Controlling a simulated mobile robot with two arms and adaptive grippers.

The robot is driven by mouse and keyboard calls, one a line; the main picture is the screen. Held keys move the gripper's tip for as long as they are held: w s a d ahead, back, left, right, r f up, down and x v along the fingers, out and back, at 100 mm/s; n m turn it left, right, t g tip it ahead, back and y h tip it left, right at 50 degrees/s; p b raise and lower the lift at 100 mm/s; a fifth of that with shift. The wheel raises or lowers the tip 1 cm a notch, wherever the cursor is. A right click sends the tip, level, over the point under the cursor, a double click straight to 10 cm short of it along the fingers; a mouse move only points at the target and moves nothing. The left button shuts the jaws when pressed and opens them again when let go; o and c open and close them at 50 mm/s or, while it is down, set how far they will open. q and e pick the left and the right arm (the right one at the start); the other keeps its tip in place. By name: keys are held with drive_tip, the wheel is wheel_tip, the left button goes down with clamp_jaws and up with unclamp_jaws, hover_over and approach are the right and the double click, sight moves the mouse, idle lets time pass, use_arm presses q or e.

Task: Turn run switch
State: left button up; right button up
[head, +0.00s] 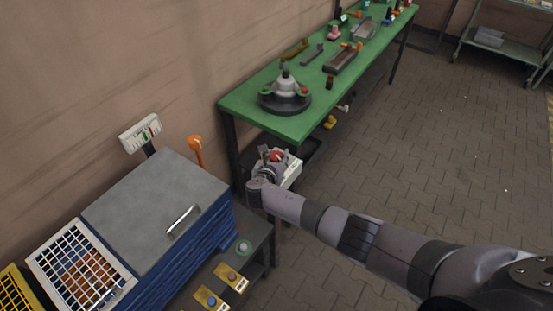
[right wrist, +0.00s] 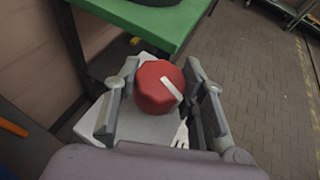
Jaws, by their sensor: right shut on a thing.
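The run switch is a red round knob (right wrist: 158,87) with a white pointer mark, on a light grey box (right wrist: 150,127). In the right wrist view the knob sits between the two fingers of my right gripper (right wrist: 160,95), which is shut on it. The white pointer slants toward the lower right, near a white mark (right wrist: 181,134) on the box. In the head view the box (head: 290,172) stands at the near end of the green table, and the red knob (head: 277,155) shows just beyond my right gripper (head: 268,167). My left gripper is not in view.
A green workbench (head: 250,102) with a round dark fixture (head: 285,95) and several tools stands behind. A blue cabinet with a grey lid (head: 150,205) and a white grid (head: 80,265) are at left. Small button plates (head: 231,277) are at the bottom.

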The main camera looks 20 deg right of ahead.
drive_tip(key=m+g+h+b, duration=0.1)
drive_tip(key=m+h+b, duration=0.1)
drive_tip(key=shift+f+m+g+h+b, duration=0.15)
drive_tip(key=shift+m+g+h+b, duration=0.15)
drive_tip(key=shift+g, duration=0.1)
drive_tip(key=shift+m+g+h+b, duration=0.3)
drive_tip(key=shift+m+h+b, duration=0.2)
drive_tip(key=shift+r, duration=0.2)
drive_tip(key=o, duration=1.2)
drive_tip(key=v, duration=1.2)
drive_tip(key=shift+w, duration=0.1)
